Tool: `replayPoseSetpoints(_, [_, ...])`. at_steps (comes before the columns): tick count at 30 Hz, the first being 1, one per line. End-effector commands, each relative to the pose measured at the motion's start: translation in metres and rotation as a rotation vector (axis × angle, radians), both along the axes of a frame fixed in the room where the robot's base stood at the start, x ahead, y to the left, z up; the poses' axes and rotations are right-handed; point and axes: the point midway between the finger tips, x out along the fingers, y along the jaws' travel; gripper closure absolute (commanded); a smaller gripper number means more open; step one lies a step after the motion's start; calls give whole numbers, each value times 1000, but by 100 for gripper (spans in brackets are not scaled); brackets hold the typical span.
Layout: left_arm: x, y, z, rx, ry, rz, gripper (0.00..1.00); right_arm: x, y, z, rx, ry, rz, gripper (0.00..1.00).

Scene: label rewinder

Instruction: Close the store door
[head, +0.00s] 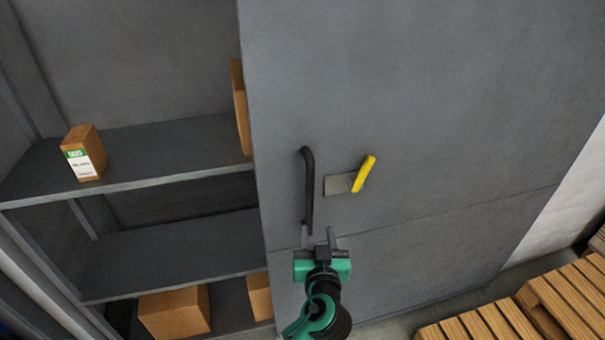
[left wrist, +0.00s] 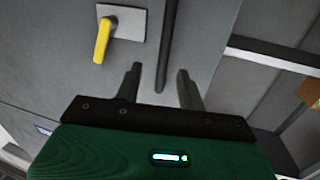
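The grey store door (head: 420,110) stands open, leaving the shelves at the left exposed. On it are a vertical black bar handle (head: 308,185) and a yellow lever (head: 364,174) on a small plate. My left gripper (head: 318,238) is open at the lower end of the black handle. In the left wrist view, the bar's lower end (left wrist: 163,60) shows between the spread fingertips of the gripper (left wrist: 160,80); I cannot tell whether they touch it. The yellow lever (left wrist: 103,40) is left of the fingers there. My right gripper is not in view.
The grey shelves (head: 150,187) hold a labelled box (head: 84,153) and several brown cartons, including one low down (head: 175,312). Wooden pallets (head: 495,322) lie at the lower right, near the door's far lower side.

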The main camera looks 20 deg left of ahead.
Motion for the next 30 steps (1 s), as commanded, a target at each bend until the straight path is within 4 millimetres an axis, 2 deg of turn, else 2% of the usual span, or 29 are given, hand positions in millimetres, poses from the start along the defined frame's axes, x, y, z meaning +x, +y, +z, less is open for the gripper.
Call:
replayPoseSetpoints(1, [-3, 1, 14, -13, -28, 11, 60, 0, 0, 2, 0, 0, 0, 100])
replayPoseSetpoints(3, [-6, 3, 25, -26, -53, 21, 60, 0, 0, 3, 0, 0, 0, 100])
replayPoseSetpoints(8, [5, 9, 31, -26, -63, 26, 60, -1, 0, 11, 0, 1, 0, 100])
replayPoseSetpoints(21, [87, 43, 32, -23, -59, 25, 60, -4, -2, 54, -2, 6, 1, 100])
replayPoseSetpoints(24, [101, 49, 31, -25, -59, 24, 60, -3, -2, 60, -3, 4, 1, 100])
replayPoseSetpoints(30, [117, 56, 28, -25, -58, 24, 60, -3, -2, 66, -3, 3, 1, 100])
